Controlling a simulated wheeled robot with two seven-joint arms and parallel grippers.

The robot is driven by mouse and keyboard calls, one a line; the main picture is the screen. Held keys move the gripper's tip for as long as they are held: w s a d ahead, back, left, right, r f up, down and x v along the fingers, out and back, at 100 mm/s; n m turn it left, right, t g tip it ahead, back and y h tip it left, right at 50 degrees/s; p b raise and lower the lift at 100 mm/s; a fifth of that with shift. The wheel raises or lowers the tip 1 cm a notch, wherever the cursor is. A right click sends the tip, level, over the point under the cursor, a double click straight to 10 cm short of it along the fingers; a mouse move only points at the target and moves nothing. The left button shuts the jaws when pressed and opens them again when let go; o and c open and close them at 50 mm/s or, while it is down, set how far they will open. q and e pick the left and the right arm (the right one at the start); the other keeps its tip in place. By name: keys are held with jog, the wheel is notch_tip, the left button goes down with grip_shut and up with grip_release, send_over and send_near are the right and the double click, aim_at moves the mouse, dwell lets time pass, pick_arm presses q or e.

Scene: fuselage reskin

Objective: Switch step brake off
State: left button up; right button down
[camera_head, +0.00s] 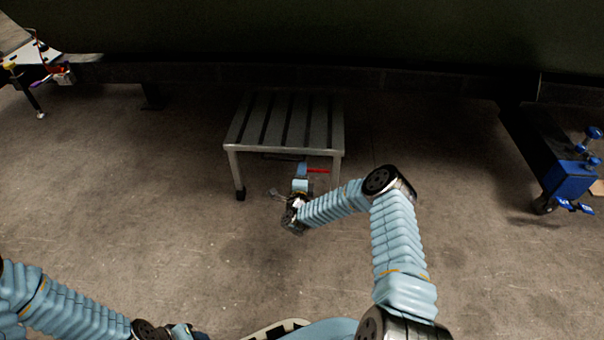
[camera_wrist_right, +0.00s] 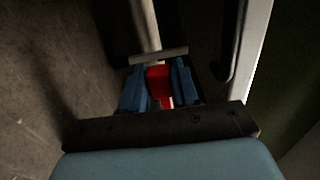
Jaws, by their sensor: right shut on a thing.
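The step (camera_head: 285,120) is a grey metal stool with a slatted top, standing on the floor at the middle of the head view. A red brake lever (camera_head: 318,170) shows under its front edge. My right gripper (camera_head: 302,167) reaches in under that edge. In the right wrist view its blue fingers stand on both sides of the red lever (camera_wrist_right: 158,82), and the gripper (camera_wrist_right: 159,78) is shut on it. A grey metal bar crosses just beyond the fingertips. My left arm comes in at the lower left, and its gripper is not seen.
A blue wheeled stand (camera_head: 570,180) is at the right. A table with cables (camera_head: 35,55) is at the far left. A dark beam (camera_head: 400,78) runs behind the step. The concrete floor (camera_head: 150,190) is clear around the step.

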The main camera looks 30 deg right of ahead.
jog(key=c, duration=0.9)
grip_release()
jog(key=p+v, duration=0.2)
jog(key=v, duration=1.1)
jog(key=shift+s+a+p, duration=0.15)
jog(key=shift+s+p, duration=0.15)
jog(key=shift+s, duration=0.05)
